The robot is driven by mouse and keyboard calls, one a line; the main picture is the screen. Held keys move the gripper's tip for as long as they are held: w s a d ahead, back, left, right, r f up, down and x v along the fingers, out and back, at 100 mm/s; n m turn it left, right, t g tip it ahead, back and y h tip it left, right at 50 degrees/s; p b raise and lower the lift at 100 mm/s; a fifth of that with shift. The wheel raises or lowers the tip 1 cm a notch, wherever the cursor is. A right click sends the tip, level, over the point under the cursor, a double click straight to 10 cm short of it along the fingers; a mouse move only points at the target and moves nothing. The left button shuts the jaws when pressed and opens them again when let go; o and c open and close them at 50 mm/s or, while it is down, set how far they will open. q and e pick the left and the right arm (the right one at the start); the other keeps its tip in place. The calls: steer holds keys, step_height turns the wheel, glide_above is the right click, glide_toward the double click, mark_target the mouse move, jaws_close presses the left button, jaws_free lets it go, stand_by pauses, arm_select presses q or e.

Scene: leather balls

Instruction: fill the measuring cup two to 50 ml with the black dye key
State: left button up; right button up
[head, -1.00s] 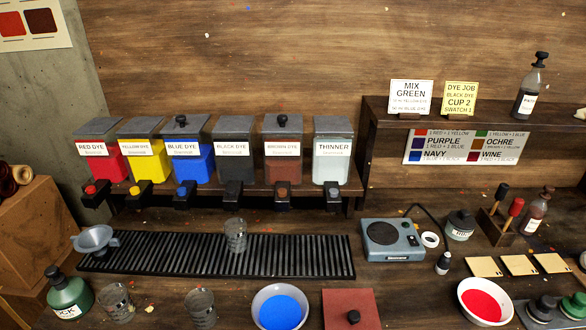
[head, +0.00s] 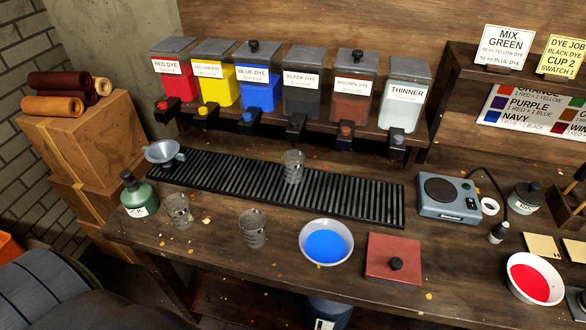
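The black dye dispenser (head: 302,97) stands in the row of dye boxes, between blue and brown. Its black key (head: 296,129) sits at the front below the box. A clear measuring cup (head: 293,167) stands upright on the black slatted rack, below the black dye dispenser. Two more clear cups stand on the bench in front of the rack, one at the left (head: 179,211) and one nearer the middle (head: 253,228). The cup numbers cannot be read. No liquid is clearly visible in the cups. Neither gripper is in view.
The slatted rack (head: 370,205) runs along the bench. A funnel (head: 163,153) sits at its left end.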

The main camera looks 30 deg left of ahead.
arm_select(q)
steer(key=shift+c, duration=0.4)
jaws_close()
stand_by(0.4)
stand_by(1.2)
